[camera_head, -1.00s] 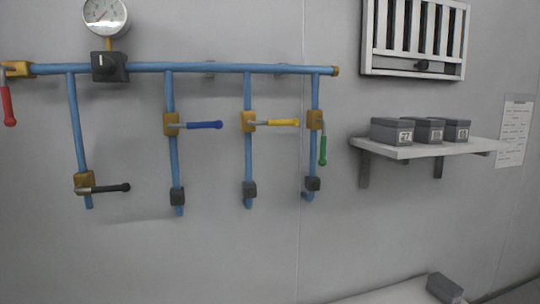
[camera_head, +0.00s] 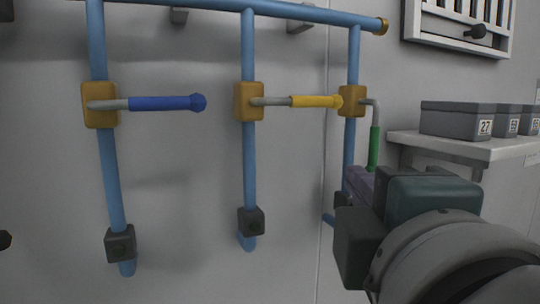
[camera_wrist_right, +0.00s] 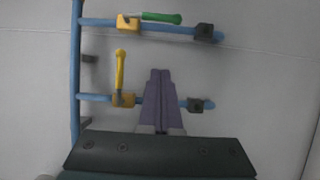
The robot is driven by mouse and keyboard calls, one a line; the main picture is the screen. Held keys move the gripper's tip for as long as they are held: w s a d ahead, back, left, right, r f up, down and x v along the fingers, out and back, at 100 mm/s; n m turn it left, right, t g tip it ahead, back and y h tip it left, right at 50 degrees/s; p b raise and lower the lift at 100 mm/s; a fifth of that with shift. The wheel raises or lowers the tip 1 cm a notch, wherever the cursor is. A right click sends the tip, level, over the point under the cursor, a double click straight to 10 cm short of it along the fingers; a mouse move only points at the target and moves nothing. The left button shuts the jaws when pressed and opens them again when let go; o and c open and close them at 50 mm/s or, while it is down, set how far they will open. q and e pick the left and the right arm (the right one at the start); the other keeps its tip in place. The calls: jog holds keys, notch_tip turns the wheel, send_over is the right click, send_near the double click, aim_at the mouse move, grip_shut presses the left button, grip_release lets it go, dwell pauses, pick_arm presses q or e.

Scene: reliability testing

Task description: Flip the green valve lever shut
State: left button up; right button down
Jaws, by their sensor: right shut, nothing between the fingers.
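The green lever (camera_head: 374,147) hangs down from its yellow valve body (camera_head: 352,101) on the rightmost vertical blue pipe, its handle along the pipe. It also shows in the right wrist view (camera_wrist_right: 161,17), lying along its pipe near the top. My right gripper (camera_head: 358,182) is in front of the wall just below the green handle in the head view, hiding the lower pipe. In the wrist view its purple fingers (camera_wrist_right: 160,75) are together and empty, and their tips appear apart from the green handle. My left gripper is not in view.
The yellow lever (camera_head: 315,101) sticks out sideways toward the green valve, and the blue lever (camera_head: 167,103) sticks out on the left. A shelf (camera_head: 465,147) with grey boxes (camera_head: 457,118) stands out from the wall at right.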

jog(key=w+d, duration=0.5)
jog(key=w, duration=0.5)
jog(key=shift+w+b, duration=0.25)
jog(key=shift+b, duration=0.1)
jog(key=shift+f, duration=0.15)
jog(key=shift+w+d+n+b, duration=0.1)
jog(key=shift+d+n+b, duration=0.1)
jog(key=shift+n+b, duration=0.15)
